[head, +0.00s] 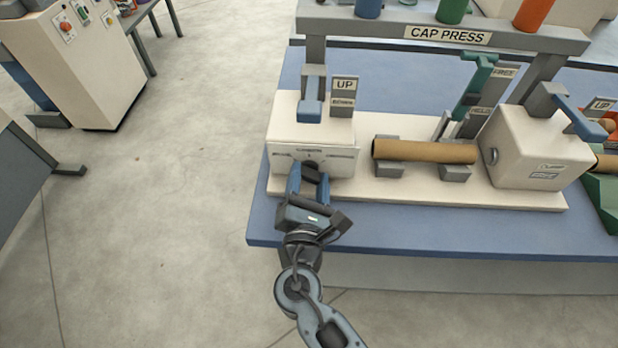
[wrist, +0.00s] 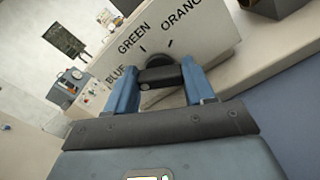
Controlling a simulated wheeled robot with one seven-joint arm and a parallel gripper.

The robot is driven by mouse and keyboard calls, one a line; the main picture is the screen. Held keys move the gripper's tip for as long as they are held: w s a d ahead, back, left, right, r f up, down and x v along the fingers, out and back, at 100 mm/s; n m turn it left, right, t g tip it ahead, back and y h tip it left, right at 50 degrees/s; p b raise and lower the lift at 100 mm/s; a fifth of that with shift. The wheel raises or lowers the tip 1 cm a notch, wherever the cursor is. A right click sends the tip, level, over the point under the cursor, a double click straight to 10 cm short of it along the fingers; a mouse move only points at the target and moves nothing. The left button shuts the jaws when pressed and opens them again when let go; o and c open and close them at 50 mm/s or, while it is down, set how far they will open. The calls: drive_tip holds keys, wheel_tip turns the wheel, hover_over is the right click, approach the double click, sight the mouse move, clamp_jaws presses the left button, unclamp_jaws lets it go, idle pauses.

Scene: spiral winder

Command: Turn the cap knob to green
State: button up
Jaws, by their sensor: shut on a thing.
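The cap knob (wrist: 160,68) is a dark round knob on the white front plate (wrist: 195,45) of the cap press. Above it the plate reads BLUE, GREEN and ORANGE from left to right in the wrist view, the last word cut off at the edge. My gripper (wrist: 160,80) has its two blue fingers shut on the knob, one on each side. In the head view my gripper (head: 309,175) reaches up to the plate (head: 335,163) from the front. The fingers hide much of the knob, and I cannot tell which word it points to.
A brown tube (head: 424,151) lies on grey cradles to the right of the plate. A white end block (head: 535,150) stands beyond it on the blue table (head: 420,225). Blue, green and orange cylinders sit along the top beam marked CAP PRESS (head: 448,34).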

drive_tip(key=shift+f+m+b, duration=0.1)
drive_tip(key=shift+m+b, duration=0.2)
drive_tip(key=shift+b, duration=0.2)
drive_tip(key=shift+f+m+b, duration=0.15)
drive_tip(key=shift+m+b, duration=0.85)
drive_tip(key=shift+b, duration=0.15)
drive_tip(key=m+b, duration=0.3)
drive_tip(key=shift+d+f+m+b, duration=0.1)
drive_tip(key=shift+m+b, duration=0.2)
drive_tip(key=shift+b, duration=0.1)
drive_tip(key=m+b, duration=0.4)
drive_tip(key=shift+m+b, duration=0.65)
drive_tip(key=shift+m, duration=0.05)
drive_tip(key=shift+w+d, duration=0.1)
drive_tip(key=o, duration=1)
drive_tip(key=shift+o, duration=0.2)
